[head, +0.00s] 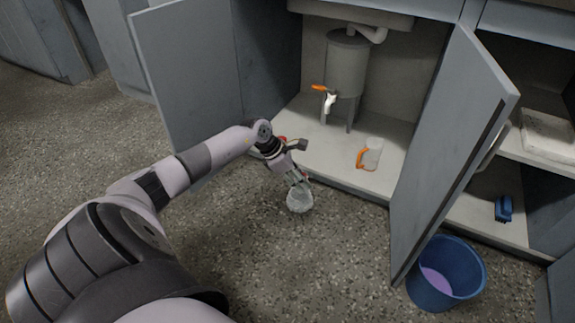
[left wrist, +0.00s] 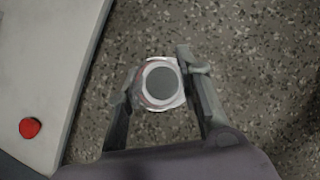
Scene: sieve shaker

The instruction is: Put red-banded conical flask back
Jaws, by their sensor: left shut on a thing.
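The conical flask (head: 300,200) is clear glass and hangs from my left gripper (head: 300,183), in front of the open cabinet. In the left wrist view I look down on the flask (left wrist: 161,84), with its round mouth towards me and a reddish band partly visible at its left side. The fingers of my left gripper (left wrist: 158,82) are shut on it from both sides. Speckled floor shows beyond it. The cabinet's bottom shelf (head: 335,165) is just behind and above it in the head view. My right gripper is not in view.
A grey tank with an orange-handled tap (head: 346,65) stands in the cabinet, and an orange-handled jug (head: 370,154) is on its floor. Open doors flank it, left (head: 190,75) and right (head: 455,150). A blue bucket (head: 465,262) stands at right. A red object (left wrist: 29,127) lies on the shelf.

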